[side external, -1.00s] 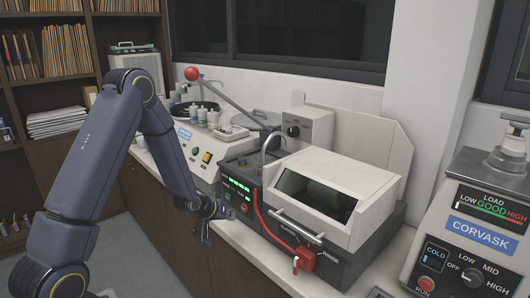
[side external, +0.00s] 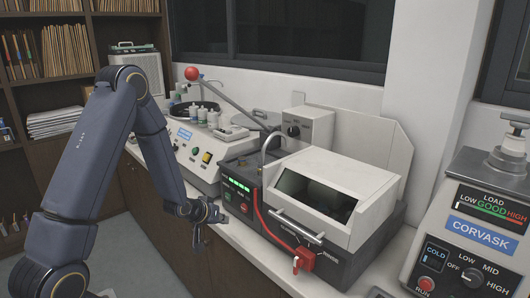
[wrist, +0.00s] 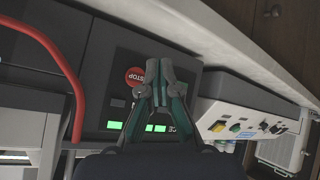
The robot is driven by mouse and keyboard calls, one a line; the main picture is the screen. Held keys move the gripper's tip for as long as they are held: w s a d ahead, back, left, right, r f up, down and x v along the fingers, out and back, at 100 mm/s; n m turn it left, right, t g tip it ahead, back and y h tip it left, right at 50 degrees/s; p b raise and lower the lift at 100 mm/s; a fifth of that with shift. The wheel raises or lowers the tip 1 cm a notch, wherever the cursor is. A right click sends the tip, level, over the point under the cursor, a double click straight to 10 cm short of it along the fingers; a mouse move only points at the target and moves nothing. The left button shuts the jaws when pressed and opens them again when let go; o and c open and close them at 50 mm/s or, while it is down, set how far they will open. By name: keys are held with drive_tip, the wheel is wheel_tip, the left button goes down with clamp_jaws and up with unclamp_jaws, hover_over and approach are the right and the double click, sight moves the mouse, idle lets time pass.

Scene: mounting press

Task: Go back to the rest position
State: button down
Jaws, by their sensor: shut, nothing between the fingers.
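My gripper (side external: 197,236) hangs in front of the bench edge in the side view, just left of the dark machine's front panel, and holds nothing. In the wrist view its two green-and-grey fingers (wrist: 160,66) are together, in front of the panel with the red STOP button (wrist: 135,76) and lit green bars (wrist: 137,126). I see clear space around the gripper in the side view; the wrist view does not show how far the fingers are from the panel.
The dark machine (side external: 345,262) has a closed white hood (side external: 350,175), a front handle and a red valve (side external: 301,259). Left of it stands a white machine (side external: 190,166) with buttons and bottles. A CORVASK press (side external: 478,233) stands at right. The floor before the cabinets is clear.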

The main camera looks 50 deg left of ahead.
drive_tip(key=w+d+r+t, duration=0.1)
drive_tip(key=r, duration=0.3)
drive_tip(key=w+d+r+m+t, duration=0.1)
drive_tip(key=w+r, duration=0.1)
drive_tip(key=r, duration=0.2)
drive_tip(key=w+d+r+t, duration=0.1)
drive_tip(key=d+r, duration=0.1)
drive_tip(key=r, duration=0.3)
drive_tip(key=shift+w+d+m, duration=0.1)
drive_tip(key=shift+w+m, duration=0.15)
drive_tip(key=shift+m, duration=0.05)
drive_tip(key=s+d+r+m+h, duration=0.1)
drive_tip(key=s+d+r+m, duration=0.1)
drive_tip(key=s+d+r, duration=0.5)
drive_tip(key=s+d+r+m+h, duration=0.15)
drive_tip(key=s+d+r, duration=0.25)
drive_tip(key=r, duration=0.5)
drive_tip(key=s+f+m+g, duration=0.1)
drive_tip(key=s+f+g, duration=0.2)
drive_tip(key=s, duration=0.4)
drive_tip(key=s+d+f+m+g, duration=0.1)
drive_tip(key=s+f+g, duration=0.2)
drive_tip(key=s, duration=0.4)
drive_tip(key=shift+s+d, duration=0.2)
drive_tip(key=shift+s, duration=0.15)
drive_tip(key=shift+h, duration=0.25)
